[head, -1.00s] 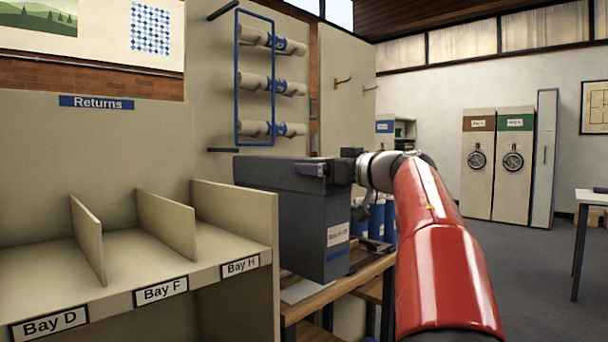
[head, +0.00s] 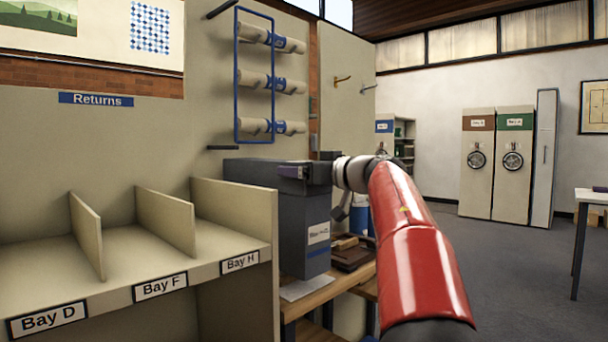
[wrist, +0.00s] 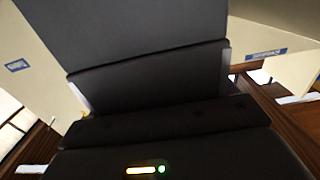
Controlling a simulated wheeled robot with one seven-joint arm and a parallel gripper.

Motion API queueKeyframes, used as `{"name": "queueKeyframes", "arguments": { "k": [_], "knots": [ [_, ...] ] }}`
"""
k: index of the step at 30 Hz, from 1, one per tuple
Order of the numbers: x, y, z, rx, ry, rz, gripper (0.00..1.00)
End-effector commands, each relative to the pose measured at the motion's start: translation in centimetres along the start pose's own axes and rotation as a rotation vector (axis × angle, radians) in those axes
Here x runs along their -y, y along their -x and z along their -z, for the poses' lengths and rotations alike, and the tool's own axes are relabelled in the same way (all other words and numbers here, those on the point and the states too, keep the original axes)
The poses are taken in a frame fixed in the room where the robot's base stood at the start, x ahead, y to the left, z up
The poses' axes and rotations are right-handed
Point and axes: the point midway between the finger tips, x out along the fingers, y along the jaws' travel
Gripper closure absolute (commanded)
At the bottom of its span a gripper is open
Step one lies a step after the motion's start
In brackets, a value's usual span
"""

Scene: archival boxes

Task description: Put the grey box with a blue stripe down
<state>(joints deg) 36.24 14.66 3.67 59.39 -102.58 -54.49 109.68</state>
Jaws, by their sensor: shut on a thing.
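The grey box with a blue stripe (head: 305,235) is upright at the right end of the returns shelf, over the wooden table. It has a white label and a blue stripe low on its near face. My gripper (head: 292,172) is shut on its top edge, at the end of my red arm. In the wrist view the box (wrist: 150,35) fills the upper middle, in front of my dark gripper (wrist: 155,115). The shelf side wall hides the box's left part. I cannot tell whether its base touches the table.
The returns shelf has compartments labelled Bay D (head: 48,320), Bay F (head: 160,287) and Bay H (head: 240,263), all empty where seen. The wooden table (head: 325,296) holds a white sheet (head: 306,288) and brown flat items (head: 352,256). Rolls hang in a blue rack (head: 238,75) above.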

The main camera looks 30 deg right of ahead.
Motion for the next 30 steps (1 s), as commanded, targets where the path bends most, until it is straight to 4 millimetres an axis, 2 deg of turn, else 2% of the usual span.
{"name": "queueKeyframes", "arguments": {
  "k": [8,26,27,30],
  "knots": [
    [0.2,0.1,0.3,-0.007,0.003,0.000,0.87],
    [0.2,0.1,-0.8,-0.007,0.002,0.000,0.87],
    [0.1,0.0,-1.2,-0.002,0.000,0.000,0.11],
    [0.1,0.0,-1.2,-0.001,0.000,0.000,0.00]
  ]
}}
